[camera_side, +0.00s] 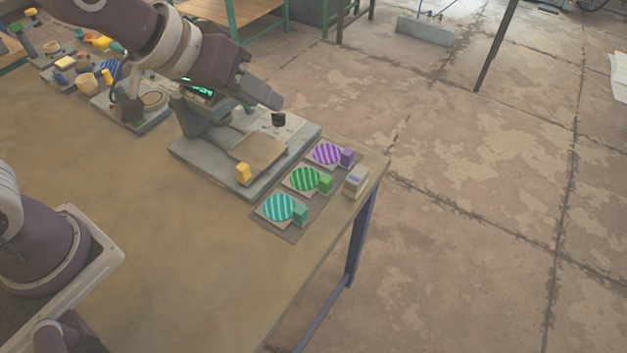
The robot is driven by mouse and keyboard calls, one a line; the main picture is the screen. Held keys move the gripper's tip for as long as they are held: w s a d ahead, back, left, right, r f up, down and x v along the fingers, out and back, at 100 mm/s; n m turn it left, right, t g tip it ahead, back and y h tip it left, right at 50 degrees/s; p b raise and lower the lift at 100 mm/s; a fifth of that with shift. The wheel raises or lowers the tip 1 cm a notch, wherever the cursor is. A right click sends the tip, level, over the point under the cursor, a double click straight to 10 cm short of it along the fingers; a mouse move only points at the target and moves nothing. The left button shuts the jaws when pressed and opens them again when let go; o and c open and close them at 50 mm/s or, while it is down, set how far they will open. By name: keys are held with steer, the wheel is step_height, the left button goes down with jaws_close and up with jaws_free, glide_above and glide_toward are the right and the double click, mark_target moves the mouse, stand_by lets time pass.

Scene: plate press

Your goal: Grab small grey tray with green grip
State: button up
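The small grey tray (309,194) with the green grip (325,184) lies near the table's right edge. It carries a green-and-white striped disc (303,179). It is the middle one in a row of three similar trays on a dark mat (291,237). My gripper (272,99) is above the press, up and to the left of the trays, and apart from them. Its fingers are too small and dark to tell whether they are open or shut.
A purple-striped tray with a purple grip (347,157) and a teal-striped tray with a teal grip (300,215) flank it. The press base (240,193) holds a plate with a yellow grip (243,173). A small grey box (356,180) stands at the edge. The table's front is clear.

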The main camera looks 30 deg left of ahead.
steer(key=w+d+f+n+t, duration=0.1)
steer(key=w+d+f, duration=0.15)
steer(key=f, duration=0.25)
steer(key=w+d+f, duration=0.2)
steer(key=w+f, duration=0.1)
steer(key=f, duration=0.2)
steer(key=m+t+y, duration=0.2)
steer(key=t, duration=0.3)
glide_toward(322, 183)
steer(key=x, duration=0.3)
steer(key=shift+w+d+f, duration=0.1)
steer(key=shift+w+d, duration=0.1)
steer(key=shift+d, duration=0.05)
steer(key=shift+f, duration=0.15)
steer(key=x, duration=0.7)
steer(key=shift+a, duration=0.2)
jaws_close()
